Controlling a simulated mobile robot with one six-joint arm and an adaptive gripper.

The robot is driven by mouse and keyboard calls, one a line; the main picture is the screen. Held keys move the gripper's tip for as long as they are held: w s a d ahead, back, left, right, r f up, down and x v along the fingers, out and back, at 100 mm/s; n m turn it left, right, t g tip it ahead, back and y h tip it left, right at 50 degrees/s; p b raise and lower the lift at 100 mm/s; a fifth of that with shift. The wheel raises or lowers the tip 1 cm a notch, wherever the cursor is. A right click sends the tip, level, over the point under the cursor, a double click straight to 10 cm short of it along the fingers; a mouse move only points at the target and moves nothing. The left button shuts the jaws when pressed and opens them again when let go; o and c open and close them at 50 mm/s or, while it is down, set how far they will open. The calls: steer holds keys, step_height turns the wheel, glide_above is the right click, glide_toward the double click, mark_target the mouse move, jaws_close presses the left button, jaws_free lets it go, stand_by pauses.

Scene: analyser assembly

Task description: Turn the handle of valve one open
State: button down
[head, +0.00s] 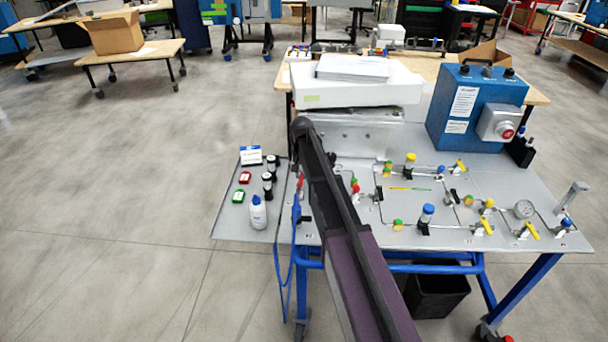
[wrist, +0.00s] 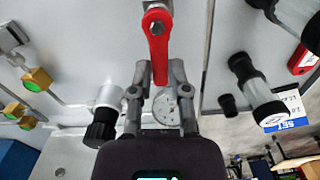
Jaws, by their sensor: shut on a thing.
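A red valve handle (wrist: 158,45) with a bolt at its pivot is in the upper middle of the wrist view. It points down the picture, between the two fingers of my gripper (wrist: 160,80), which is shut on its free end. A red piece, which looks like this handle (head: 300,182), shows just left of my arm in the head view. My arm hides most of the gripper there. I cannot read a label on the valve or tell the angle of its stem.
A round gauge (wrist: 167,108) lies behind the fingers, and a black-capped white fitting (wrist: 104,112) is close to the left finger. Black-and-clear cylinders (wrist: 255,88) stand at the right.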

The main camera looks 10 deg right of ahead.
steer(key=shift+w+a+n, duration=0.15)
steer(key=shift+n, duration=0.35)
steer(key=c, duration=0.6)
jaws_free()
steer(key=shift+m, duration=0.3)
